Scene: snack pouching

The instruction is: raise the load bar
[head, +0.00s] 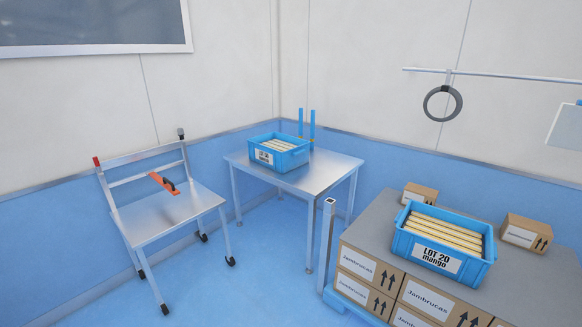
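A metal cart (150,225) on black casters stands at the left. Two bars cross between its back posts, an upper bar (140,155) and a lower bar (130,177). One post has a red top and the other a dark top. An orange piece with a black handle (164,184) sits slanted at the cart's back, near the lower bar. I cannot tell for sure which of these is the load bar. Neither of my grippers is in view.
A steel table (325,172) holds a blue crate (265,159) of pale packs. At right, stacked cartons (440,300) carry a grey top with a "LOT 20 mango" crate (405,245) and two small boxes. A grey ring (429,116) hangs from a rail. Blue floor is clear between.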

